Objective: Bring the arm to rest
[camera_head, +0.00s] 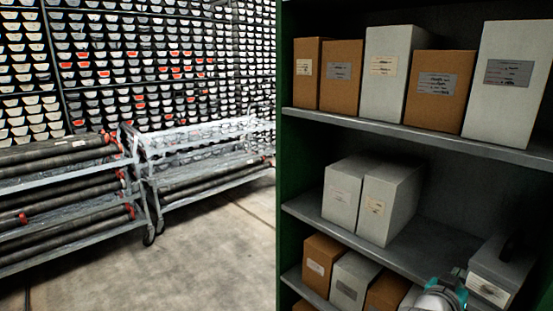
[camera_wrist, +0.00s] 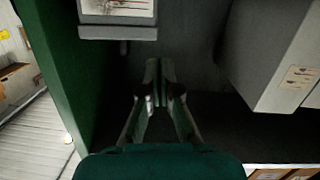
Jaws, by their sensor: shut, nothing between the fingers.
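My gripper (camera_wrist: 160,68) shows in the wrist view with its two dark fingers together at the tips and nothing between them. It is in front of the dark interior of the green shelf unit, below a labelled grey box and left of another grey box. In the head view, a pale part of my arm with teal rings (camera_head: 444,298) shows at the lower right edge, by the lower shelves. The fingers do not show clearly there.
The green-sided shelf unit (camera_head: 287,190) holds brown and grey boxes on several shelves. In the wrist view, a labelled grey box (camera_wrist: 118,32) is at the top, a grey box (camera_wrist: 268,55) at right and the green side panel (camera_wrist: 62,60) at left. Open floor (camera_head: 215,235) lies left, before pipe racks.

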